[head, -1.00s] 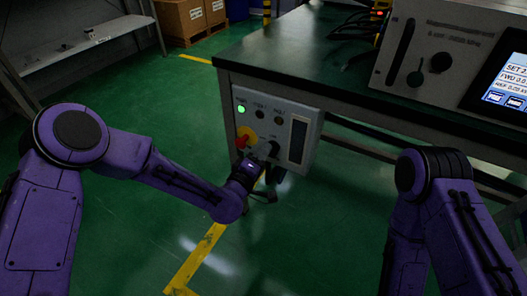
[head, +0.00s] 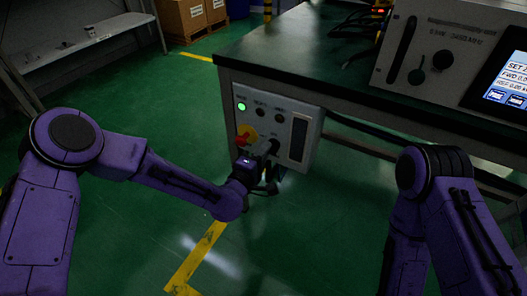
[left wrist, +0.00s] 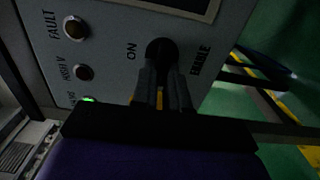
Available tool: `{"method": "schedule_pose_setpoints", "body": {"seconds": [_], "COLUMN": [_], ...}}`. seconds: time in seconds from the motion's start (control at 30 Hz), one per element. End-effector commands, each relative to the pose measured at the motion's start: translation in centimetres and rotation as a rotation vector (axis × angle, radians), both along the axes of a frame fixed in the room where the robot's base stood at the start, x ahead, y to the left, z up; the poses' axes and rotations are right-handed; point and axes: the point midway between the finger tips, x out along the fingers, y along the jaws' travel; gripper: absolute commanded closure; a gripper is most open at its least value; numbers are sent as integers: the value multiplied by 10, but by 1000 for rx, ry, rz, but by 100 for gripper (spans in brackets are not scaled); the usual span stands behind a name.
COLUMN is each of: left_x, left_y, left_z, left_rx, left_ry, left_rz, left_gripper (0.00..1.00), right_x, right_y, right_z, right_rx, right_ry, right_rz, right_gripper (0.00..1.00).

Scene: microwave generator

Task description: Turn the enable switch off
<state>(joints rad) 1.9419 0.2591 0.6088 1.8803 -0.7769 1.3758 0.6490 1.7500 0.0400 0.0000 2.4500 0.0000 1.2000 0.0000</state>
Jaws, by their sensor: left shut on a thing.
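The enable switch is a dark round knob on the grey control box (head: 303,113) under the table edge; its top shows in the left wrist view (left wrist: 160,46). The word ON is printed left of it there and ENABLE on its right. My left gripper (head: 268,163) is at the lower part of the box front. In the left wrist view its two dark fingers (left wrist: 163,80) are closed on the knob from below. They hide much of it, so its exact angle cannot be told. My right arm shows, but its gripper is not in view.
A red and yellow emergency stop button (head: 244,137) sits just left of the knob. A green lamp (head: 241,107) is lit above it, beside dark FAULT and other lamps. The table (head: 300,55) overhangs the box. The green floor in front is clear.

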Motion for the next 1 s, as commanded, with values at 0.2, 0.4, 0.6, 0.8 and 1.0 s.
{"method": "schedule_pose_setpoints", "body": {"seconds": [0.2,0.4,0.6,0.8,1.0], "left_x": [-1,-1,-18,-62,-90], "left_y": [0,0,9,31,45], "left_z": [-2,-1,1,0,-1], "left_rx": [0,0,0,0,1], "left_ry": [4,2,4,5,4], "left_rz": [-1,-1,-1,-1,1], "left_gripper": [61,61,61,61,61], "right_x": [0,0,0,0,0], "right_y": [0,0,0,0,0], "right_z": [0,0,5,12,14], "right_rx": [0,0,0,0,0], "right_ry": [0,0,0,0,0], "right_rz": [0,0,0,0,0], "right_gripper": [100,100,100,100,100]}}
